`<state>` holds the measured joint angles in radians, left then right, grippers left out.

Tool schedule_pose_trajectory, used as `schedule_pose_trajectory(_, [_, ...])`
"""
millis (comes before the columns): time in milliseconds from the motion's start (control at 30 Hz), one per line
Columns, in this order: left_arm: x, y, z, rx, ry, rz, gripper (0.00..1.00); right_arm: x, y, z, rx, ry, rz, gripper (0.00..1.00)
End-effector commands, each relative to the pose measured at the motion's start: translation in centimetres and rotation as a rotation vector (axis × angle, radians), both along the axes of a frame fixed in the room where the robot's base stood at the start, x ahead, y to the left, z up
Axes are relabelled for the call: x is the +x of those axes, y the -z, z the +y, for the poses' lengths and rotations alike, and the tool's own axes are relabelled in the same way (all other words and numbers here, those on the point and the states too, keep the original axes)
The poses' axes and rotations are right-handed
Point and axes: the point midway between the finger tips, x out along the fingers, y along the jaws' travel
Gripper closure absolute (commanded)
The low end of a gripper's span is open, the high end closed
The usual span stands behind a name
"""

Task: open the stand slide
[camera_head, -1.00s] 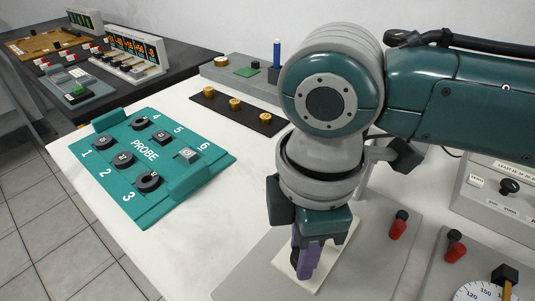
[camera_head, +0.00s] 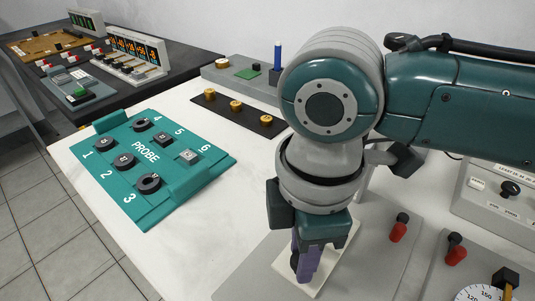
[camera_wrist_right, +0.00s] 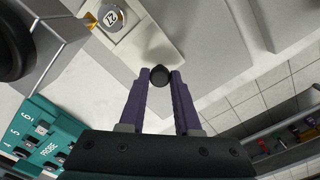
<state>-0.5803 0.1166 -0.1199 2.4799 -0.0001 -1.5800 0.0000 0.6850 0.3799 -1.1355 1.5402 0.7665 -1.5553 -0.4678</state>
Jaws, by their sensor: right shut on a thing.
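My right gripper (camera_head: 304,264) points down over a pale plate (camera_head: 338,262) on the grey stand base at the front of the bench. In the right wrist view the purple fingers (camera_wrist_right: 159,80) are shut on a small round black knob (camera_wrist_right: 159,74), one finger on each side. The knob is mostly hidden by the fingers in the head view. The knob appears to be the handle of the stand slide, the pale plate. My left gripper is not in view.
A teal PROBE tray (camera_head: 185,199) with several dark round pieces lies to the left. A dark strip (camera_head: 262,122) with brass knobs lies behind. Red-handled controls (camera_head: 398,228) and a dial (camera_head: 480,293) stand to the right. White bench is clear between tray and stand.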

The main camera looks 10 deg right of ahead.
Motion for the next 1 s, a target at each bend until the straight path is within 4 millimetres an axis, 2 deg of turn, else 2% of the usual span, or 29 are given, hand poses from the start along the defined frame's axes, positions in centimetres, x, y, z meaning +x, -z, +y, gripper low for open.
schedule_pose_trajectory(200, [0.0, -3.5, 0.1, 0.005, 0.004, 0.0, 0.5, -3.0, -0.8, 3.7, 0.004, -0.006, 0.009, 1.0])
schedule_pose_trajectory(433, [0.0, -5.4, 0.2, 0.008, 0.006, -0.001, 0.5, -6.1, -0.3, 7.8, 0.003, -0.003, 0.006, 1.0])
schedule_pose_trajectory(600, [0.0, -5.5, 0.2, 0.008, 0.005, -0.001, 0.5, -6.8, -0.1, 8.8, 0.002, -0.001, 0.003, 1.0])
schedule_pose_trajectory(867, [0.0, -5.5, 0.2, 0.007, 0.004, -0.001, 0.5, -6.8, 0.0, 8.7, 0.002, 0.0, 0.001, 1.0])
schedule_pose_trajectory(900, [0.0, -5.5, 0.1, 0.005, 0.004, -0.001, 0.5, -6.8, 0.0, 8.7, 0.002, 0.0, 0.001, 0.64])
schedule_pose_trajectory(1000, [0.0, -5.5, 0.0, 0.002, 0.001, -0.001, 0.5, -6.8, 0.0, 8.7, 0.002, 0.0, 0.001, 0.53])
